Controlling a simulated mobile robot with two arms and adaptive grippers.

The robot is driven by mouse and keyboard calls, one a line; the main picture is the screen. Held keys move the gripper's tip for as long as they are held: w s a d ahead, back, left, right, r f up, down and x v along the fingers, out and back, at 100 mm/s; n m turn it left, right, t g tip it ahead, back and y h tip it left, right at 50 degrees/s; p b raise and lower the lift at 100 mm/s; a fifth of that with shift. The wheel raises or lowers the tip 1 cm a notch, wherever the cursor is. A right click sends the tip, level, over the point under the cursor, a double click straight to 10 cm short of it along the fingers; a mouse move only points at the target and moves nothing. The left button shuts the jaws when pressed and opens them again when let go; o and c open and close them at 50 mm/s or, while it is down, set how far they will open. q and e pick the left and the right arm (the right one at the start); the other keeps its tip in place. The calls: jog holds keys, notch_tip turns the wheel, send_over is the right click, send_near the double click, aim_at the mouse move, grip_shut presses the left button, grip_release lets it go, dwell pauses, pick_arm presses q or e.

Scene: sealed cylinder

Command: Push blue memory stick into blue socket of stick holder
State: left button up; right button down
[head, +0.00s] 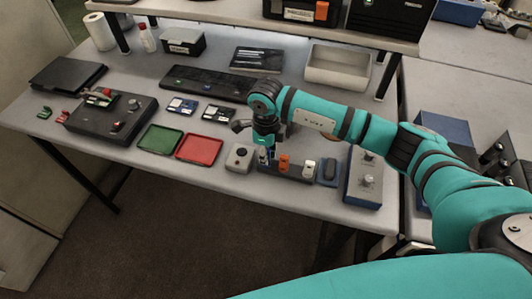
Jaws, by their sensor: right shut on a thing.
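The stick holder (302,178) is a dark block near the front edge of the table. An orange stick (284,162) and a white stick (308,166) stand upright in it. My right gripper (267,150) points down over the holder's left end. It is shut on the blue memory stick (271,155), of which only a small blue part shows. The blue socket is hidden under the gripper, and I cannot tell how deep the stick sits. My left gripper is not in view.
A grey box with a round knob (239,157) stands just left of the holder. A dark blue-grey item (328,172) and a blue box with knobs (363,178) are to its right. Red (200,149) and green (160,139) trays lie further left. A shelf overhangs the back.

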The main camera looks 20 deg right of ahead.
dwell(1.0)
jog(key=shift+b, duration=0.75)
dwell(0.6)
jog(key=shift+f+b, duration=0.7)
jog(key=c, duration=1.2)
grip_release()
jog(key=shift+r, duration=0.1)
jog(key=shift+r, duration=0.25)
notch_tip(320, 180, up, 11)
jog(key=shift+r, duration=0.2)
